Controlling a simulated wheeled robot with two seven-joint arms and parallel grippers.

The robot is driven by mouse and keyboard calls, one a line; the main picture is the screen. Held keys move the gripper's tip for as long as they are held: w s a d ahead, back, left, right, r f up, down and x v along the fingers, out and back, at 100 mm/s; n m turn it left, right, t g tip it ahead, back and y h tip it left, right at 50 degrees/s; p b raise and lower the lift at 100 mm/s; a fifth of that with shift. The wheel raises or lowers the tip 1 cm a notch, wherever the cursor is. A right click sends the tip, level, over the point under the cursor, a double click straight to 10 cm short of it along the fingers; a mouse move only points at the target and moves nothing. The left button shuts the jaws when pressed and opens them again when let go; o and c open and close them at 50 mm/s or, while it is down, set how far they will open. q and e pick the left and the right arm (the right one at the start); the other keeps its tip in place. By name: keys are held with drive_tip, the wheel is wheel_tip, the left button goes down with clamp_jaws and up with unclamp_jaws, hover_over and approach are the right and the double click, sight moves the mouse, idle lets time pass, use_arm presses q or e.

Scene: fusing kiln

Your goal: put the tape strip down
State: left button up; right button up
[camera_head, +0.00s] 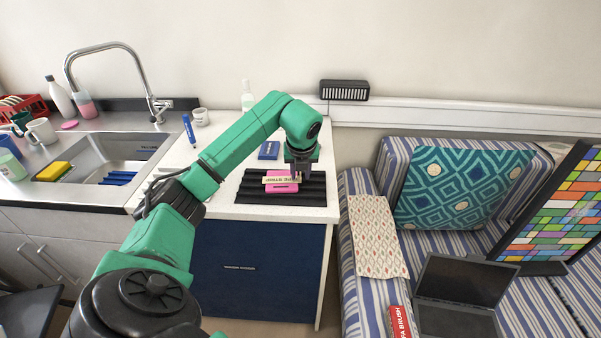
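The tape strip (279,180) is a narrow cream piece with dark lettering, seen in the head view above a black ridged mat on the white counter. My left gripper (297,177) points down at the strip's right end and appears shut on it. The fingertips are small and dark, so the exact contact is hard to see. A pink block (282,188) shows just behind and below the strip. Whether the strip touches the block cannot be told. My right gripper is not in view.
The black ridged mat (255,197) lies near the counter's front edge. A blue box (269,150) sits behind it, and a blue marker (189,130) stands to the left. The sink (110,150) is further left. A striped sofa with a laptop (460,285) is at right.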

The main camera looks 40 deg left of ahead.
use_arm(q)
drive_tip(key=shift+s+d+r, duration=0.1)
drive_tip(key=shift+r, duration=0.35)
drive_tip(key=v, duration=1.1)
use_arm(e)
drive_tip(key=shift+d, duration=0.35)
